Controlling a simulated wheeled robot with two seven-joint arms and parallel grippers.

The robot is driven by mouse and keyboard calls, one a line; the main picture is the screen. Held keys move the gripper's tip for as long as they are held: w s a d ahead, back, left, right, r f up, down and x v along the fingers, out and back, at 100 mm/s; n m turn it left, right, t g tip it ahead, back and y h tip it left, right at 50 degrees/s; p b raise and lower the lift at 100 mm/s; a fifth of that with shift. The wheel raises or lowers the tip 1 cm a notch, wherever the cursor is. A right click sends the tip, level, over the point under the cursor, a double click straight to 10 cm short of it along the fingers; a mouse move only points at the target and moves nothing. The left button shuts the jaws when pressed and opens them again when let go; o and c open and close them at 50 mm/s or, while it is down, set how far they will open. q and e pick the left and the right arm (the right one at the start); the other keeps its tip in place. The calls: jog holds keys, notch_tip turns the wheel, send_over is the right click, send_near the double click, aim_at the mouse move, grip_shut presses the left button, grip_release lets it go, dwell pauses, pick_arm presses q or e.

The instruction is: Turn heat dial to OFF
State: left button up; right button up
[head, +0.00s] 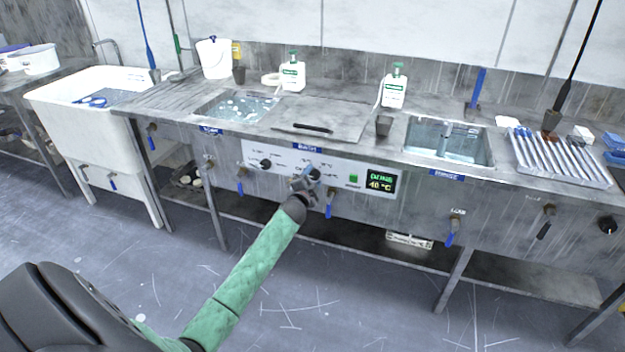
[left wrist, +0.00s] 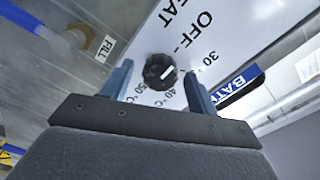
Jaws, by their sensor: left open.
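The heat dial (left wrist: 160,71) is a round black knob with a white pointer line on a white panel. In the left wrist view it sits between the two blue fingers of my left gripper (left wrist: 158,75), which is open with a gap on each side. The pointer slants up and right, roughly between the OFF and 30 marks; the exact setting is hard to tell. The 40 and 50 °C marks lie below. In the head view my left gripper (head: 304,182) is at the panel's right dial (head: 316,173), partly covering it. My right gripper is not in view.
Blue-handled valves (head: 330,205) stick out just below. The steel bench (head: 350,140) holds sinks and bottles. Floor in front is free.

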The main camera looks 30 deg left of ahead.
pick_arm(q)
jog(key=shift+s+d+f, duration=0.1)
jog(key=shift+s+d, duration=0.05)
jog(key=shift+s, duration=0.35)
jog(key=b+v, duration=0.1)
jog(key=v, duration=0.5)
jog(key=shift+s, duration=0.4)
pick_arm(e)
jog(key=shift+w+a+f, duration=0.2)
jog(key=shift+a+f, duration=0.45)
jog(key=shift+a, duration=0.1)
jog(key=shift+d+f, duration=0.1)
